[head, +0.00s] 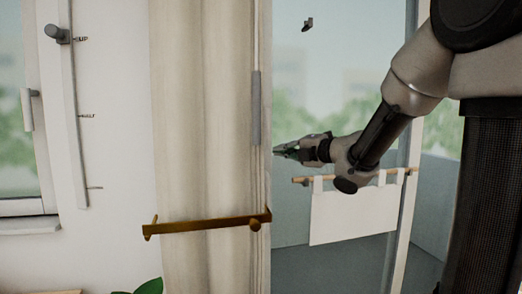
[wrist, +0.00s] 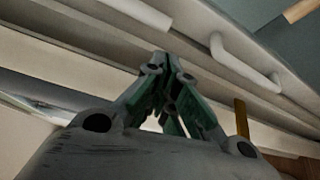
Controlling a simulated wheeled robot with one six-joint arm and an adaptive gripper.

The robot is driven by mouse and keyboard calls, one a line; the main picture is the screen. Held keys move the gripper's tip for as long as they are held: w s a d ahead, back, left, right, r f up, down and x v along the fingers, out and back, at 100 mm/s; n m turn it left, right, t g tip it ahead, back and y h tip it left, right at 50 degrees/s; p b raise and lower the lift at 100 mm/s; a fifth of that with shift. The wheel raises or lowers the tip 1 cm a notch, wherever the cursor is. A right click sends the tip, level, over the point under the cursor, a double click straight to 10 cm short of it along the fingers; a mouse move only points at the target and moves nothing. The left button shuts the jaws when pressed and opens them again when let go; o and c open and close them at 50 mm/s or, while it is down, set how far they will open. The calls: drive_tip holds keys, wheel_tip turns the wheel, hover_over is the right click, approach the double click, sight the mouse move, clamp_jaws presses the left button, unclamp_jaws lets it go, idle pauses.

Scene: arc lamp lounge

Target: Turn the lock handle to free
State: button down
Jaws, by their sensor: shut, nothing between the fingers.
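My gripper (head: 277,151) is shut and empty in the head view, pointing left beside the right edge of the curtain. In the wrist view its fingers (wrist: 168,68) are closed together. I cannot tell for certain which part is the lock handle. A small dark handle-like piece (head: 307,24) shows high against the glass, above and apart from my gripper. A white lever handle (head: 29,110) is on the left window frame, far from my gripper. The wrist view shows a white bent handle (wrist: 245,66) on a pale frame, to the right of the fingertips and apart from them.
A beige curtain (head: 200,120) hangs left of my gripper, with a brass tieback bar (head: 205,226) across it. A grey rod (head: 256,108) hangs at its edge. A white cloth (head: 352,215) hangs from a wooden rail below my arm. A marked rail with a knob (head: 57,34) is at left.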

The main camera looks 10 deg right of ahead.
sight(265, 126)
drive_tip(key=x, duration=1)
drive_tip(key=shift+d, duration=0.15)
idle(0.4)
